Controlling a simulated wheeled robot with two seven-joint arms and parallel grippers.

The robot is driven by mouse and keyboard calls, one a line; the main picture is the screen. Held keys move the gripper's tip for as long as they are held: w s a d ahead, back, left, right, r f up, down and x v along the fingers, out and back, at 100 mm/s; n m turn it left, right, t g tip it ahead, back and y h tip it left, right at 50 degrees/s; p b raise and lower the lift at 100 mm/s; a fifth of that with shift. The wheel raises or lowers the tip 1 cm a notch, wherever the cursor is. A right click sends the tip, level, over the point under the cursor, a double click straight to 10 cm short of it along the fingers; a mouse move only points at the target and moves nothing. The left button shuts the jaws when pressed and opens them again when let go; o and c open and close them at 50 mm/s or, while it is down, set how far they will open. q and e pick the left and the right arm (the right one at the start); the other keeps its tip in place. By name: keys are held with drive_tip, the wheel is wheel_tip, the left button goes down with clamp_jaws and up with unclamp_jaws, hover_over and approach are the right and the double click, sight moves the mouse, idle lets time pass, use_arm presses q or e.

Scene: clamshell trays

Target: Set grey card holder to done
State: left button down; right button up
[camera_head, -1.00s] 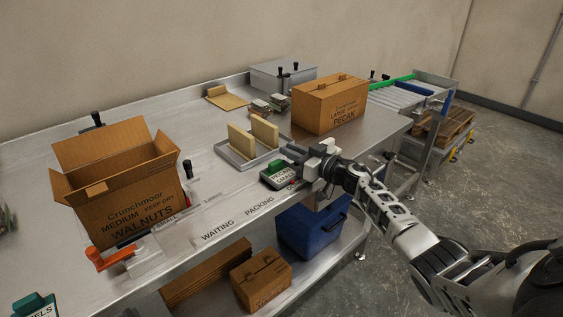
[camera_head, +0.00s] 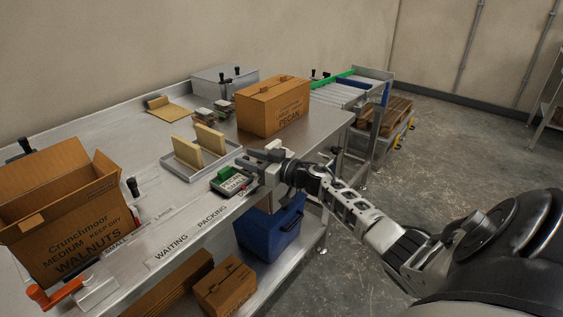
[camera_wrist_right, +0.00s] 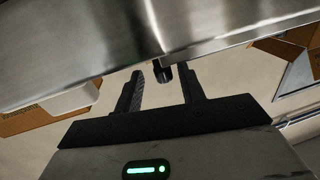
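The grey card holder (camera_head: 232,181), a dark frame with a green clip and a white printed card, sits at the table's front edge. It is beyond the printed word PACKING (camera_head: 212,215), beside a partly hidden word starting with D. My right gripper (camera_head: 257,164) is at the holder's right side; whether they touch is hidden. In the right wrist view, its two dark fingers (camera_wrist_right: 163,88) are apart. A small dark knob (camera_wrist_right: 162,72) shows between them below a metal edge; I cannot tell whether it belongs to the holder. My left gripper is not in view.
A metal tray with two tan blocks (camera_head: 190,177) lies behind the holder. A closed pecan box (camera_head: 273,106) stands beyond, an open walnut box (camera_head: 70,225) at left. A blue bin (camera_head: 270,232) is below. WAITING (camera_head: 172,247) is printed nearer along the edge.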

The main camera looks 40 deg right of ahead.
drive_tip(key=v, duration=1.3)
drive_tip(key=s+a+f+m+g+h, duration=0.1)
drive_tip(key=s+a+f+h, duration=0.1)
drive_tip(key=s+a+f, duration=0.35)
drive_tip(key=s+a+f+m+g+h, duration=0.1)
drive_tip(key=s+a+f+h, duration=0.1)
drive_tip(key=a+f, duration=0.7)
drive_tip(key=s+a+g, duration=0.2)
drive_tip(key=s+a, duration=0.3)
drive_tip(key=a, duration=0.3)
drive_tip(key=s+a+n+g+y, duration=0.1)
drive_tip(key=s+a, duration=0.3)
drive_tip(key=a, duration=0.4)
drive_tip(key=shift+s+a+f+g, duration=0.35)
drive_tip(key=shift+f+g, duration=0.1)
drive_tip(key=shift+g, duration=0.45)
